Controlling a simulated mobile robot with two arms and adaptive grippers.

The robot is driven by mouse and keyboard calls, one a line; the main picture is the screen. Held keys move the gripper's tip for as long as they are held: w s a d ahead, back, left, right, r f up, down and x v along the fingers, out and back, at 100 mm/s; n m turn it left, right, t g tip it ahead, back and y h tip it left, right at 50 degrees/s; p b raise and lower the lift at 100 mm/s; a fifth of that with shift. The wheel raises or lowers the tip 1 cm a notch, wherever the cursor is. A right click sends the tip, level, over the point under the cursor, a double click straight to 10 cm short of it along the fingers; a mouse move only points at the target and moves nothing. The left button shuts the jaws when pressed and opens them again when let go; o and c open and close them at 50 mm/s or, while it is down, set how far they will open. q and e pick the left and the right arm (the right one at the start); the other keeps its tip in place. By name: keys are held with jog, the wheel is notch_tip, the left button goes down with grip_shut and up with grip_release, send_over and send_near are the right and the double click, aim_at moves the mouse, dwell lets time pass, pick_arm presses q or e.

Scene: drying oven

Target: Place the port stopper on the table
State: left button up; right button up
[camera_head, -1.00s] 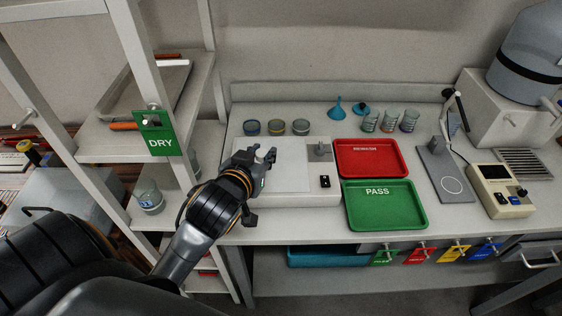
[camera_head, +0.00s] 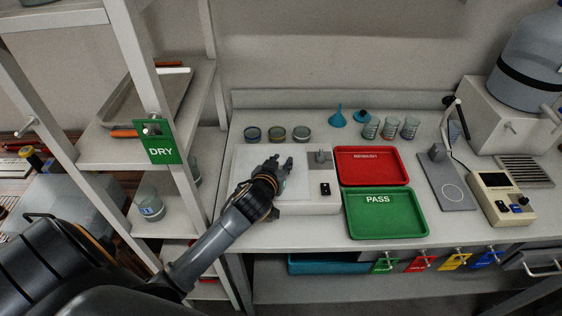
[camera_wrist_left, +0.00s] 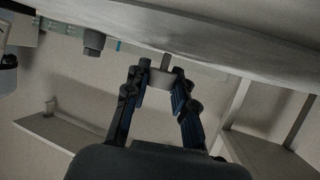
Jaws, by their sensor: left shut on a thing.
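My left gripper (camera_head: 283,164) reaches over the white flat-topped device on the table. In the left wrist view the left gripper (camera_wrist_left: 160,84) is shut on a small grey port stopper (camera_wrist_left: 162,77), which has a thin stem and sits between the fingertips. The stopper cannot be made out clearly in the head view. The table (camera_head: 285,225) has a pale top. In the wrist view, I cannot tell whether the stopper touches the pale surface beside it. My right gripper is not in view.
The white device (camera_head: 240,170) takes up the table's left part. A red tray (camera_head: 345,165) and a green PASS tray (camera_head: 350,222) lie to its right. Several glass vessels and blue funnels (camera_head: 337,119) stand behind. A shelf rack (camera_head: 178,215) stands at the left.

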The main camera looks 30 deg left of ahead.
pick_arm(q)
jog(key=shift+f, duration=0.25)
jog(key=o, duration=0.8)
jog(key=shift+r, duration=0.1)
